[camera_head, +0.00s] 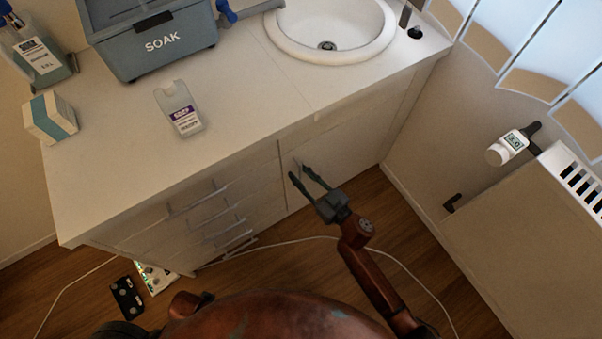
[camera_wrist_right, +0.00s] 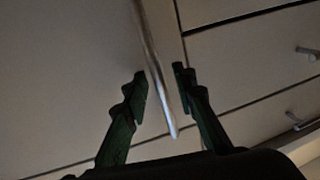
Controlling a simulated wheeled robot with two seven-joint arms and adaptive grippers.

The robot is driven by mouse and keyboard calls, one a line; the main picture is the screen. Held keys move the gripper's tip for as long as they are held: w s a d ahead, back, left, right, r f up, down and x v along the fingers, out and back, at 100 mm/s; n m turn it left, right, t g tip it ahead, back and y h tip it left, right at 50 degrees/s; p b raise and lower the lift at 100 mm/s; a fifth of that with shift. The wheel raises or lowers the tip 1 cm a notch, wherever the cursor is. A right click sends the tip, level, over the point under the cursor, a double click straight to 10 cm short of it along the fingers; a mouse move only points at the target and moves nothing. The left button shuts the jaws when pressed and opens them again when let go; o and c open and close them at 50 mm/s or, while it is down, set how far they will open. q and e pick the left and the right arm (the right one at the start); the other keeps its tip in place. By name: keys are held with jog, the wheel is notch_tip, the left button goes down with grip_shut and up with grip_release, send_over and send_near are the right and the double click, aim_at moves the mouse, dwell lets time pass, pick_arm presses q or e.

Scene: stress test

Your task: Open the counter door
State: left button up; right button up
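The counter door (camera_head: 335,160) is the pale panel under the sink, right of the drawers, and it looks closed. It fills the left of the right wrist view (camera_wrist_right: 65,75). Its thin metal handle (camera_wrist_right: 157,70) runs between the fingers of my right gripper in that view; in the head view the handle (camera_head: 297,163) is small and partly hard to make out. My right gripper (camera_head: 299,172) is open, its dark green fingers pointing at the door near its left edge. In the wrist view the fingers (camera_wrist_right: 160,74) stand on both sides of the handle with visible gaps. My left gripper is not in view.
Drawers with bar handles (camera_head: 215,205) are left of the door. The countertop (camera_head: 235,105) holds a SOAK box (camera_head: 160,50), a bottle (camera_head: 180,108) and a sink (camera_head: 335,25). A radiator (camera_head: 530,215) stands right. A white cable (camera_head: 395,262) crosses the wooden floor.

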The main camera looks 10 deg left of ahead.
grip_shut()
dwell(0.7)
